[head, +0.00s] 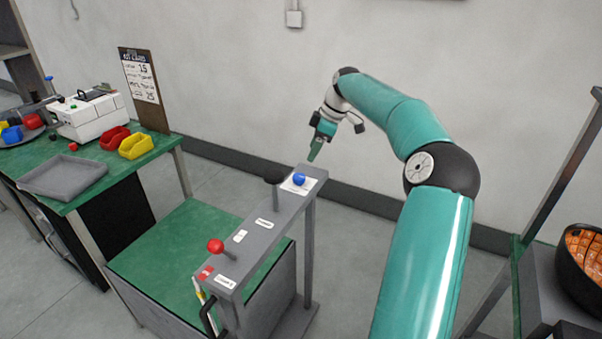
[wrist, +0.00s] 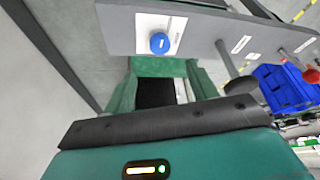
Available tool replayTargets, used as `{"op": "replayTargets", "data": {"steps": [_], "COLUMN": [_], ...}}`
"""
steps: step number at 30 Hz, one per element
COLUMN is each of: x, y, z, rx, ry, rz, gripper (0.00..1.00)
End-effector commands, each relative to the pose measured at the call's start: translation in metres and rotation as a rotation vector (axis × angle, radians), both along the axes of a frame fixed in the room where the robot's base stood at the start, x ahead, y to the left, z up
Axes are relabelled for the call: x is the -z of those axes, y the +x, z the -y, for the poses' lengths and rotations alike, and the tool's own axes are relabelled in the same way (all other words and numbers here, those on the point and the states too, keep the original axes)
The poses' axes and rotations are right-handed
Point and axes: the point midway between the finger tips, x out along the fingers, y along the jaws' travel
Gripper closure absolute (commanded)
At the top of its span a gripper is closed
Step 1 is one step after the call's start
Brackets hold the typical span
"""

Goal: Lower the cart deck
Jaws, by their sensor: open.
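The cart has a green deck (head: 165,250) and a raised grey control rail (head: 262,232) along its right side. On the rail's far end, a blue button (head: 299,179) sits on a white label. A black knob (head: 274,174) on a stem and a red-ball lever (head: 215,246) stand nearer. My gripper (head: 314,153) is above and just beyond the rail's far end, pointing down, apart from the button. In the wrist view my gripper (wrist: 162,84) is open and empty, with the blue button (wrist: 160,43) ahead of its fingertips. Label text is too small to read.
A green-topped bench (head: 95,180) at left holds a grey tray (head: 65,178), a white device (head: 90,115), red and yellow bins (head: 135,146) and a sign board. A black bowl (head: 580,265) of orange items stands at right. A wall runs close behind my gripper.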

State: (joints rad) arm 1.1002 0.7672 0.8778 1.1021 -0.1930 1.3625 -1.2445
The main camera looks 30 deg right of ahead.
Motion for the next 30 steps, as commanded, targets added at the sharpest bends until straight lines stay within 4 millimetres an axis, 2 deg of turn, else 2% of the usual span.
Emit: {"op": "replayTargets", "data": {"steps": [1,9,15,20,27,30], "x": [0.011,0.06,0.087,0.094,0.095,0.095], "y": [0.002,0.016,0.024,0.026,0.026,0.026], "z": [-0.003,-0.019,-0.028,-0.03,-0.03,-0.03], "rx": [-0.002,-0.002,0.0,0.0,0.0,0.0], "ry": [0.003,0.002,0.001,0.001,0.0,0.0], "rz": [-0.002,-0.002,-0.001,-0.001,0.0,0.0], "gripper": [0.43,0.43,0.43,0.43,0.43,0.62]}}
